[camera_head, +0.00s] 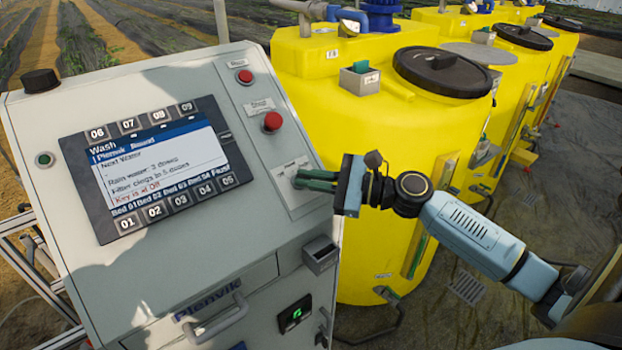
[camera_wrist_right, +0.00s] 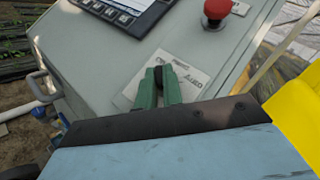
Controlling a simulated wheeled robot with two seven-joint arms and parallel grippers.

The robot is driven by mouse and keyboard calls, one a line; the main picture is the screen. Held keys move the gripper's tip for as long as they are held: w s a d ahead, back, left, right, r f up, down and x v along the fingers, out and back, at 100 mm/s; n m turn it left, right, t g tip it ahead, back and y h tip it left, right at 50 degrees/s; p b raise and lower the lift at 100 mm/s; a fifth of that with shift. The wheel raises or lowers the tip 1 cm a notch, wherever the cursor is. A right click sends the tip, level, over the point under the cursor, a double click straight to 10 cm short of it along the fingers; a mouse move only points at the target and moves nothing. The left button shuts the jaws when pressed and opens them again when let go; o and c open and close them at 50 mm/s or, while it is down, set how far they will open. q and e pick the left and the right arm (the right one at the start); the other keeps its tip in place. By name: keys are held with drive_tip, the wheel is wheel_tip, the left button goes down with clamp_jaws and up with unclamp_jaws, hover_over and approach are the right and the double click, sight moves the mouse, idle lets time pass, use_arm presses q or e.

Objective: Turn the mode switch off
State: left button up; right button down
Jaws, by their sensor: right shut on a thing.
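The mode switch is a small dark knob (camera_wrist_right: 158,75) on a pale label plate (camera_wrist_right: 184,80) on the sloped panel of the grey control cabinet (camera_head: 235,240). My right gripper (camera_head: 298,180) comes in from the right and its green fingers are shut on the knob. In the right wrist view the fingertips (camera_wrist_right: 159,82) sit on both sides of it. In the head view the fingers hide the knob. Part of the lettering on the plate shows, but the knob's exact position cannot be told. The display (camera_head: 150,165) has a red line that seems to read "Key is at Off". My left gripper is not in view.
A red mushroom button (camera_head: 272,122) and a smaller red button (camera_head: 245,76) sit above the switch. A grey box (camera_head: 320,254) sticks out below it. Yellow tanks (camera_head: 350,120) stand close behind, to the right. A drawer handle (camera_head: 215,322) juts from the cabinet front.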

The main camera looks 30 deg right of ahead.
drive_tip(key=c, duration=1.5)
unclamp_jaws()
drive_tip(key=shift+c, duration=0.2)
drive_tip(key=shift+s+d, duration=0.25)
drive_tip(key=shift+d, duration=0.05)
drive_tip(key=b+v, duration=0.3)
drive_tip(key=v, duration=0.9)
drive_tip(key=shift+s, duration=0.25)
drive_tip(key=shift+d, duration=0.15)
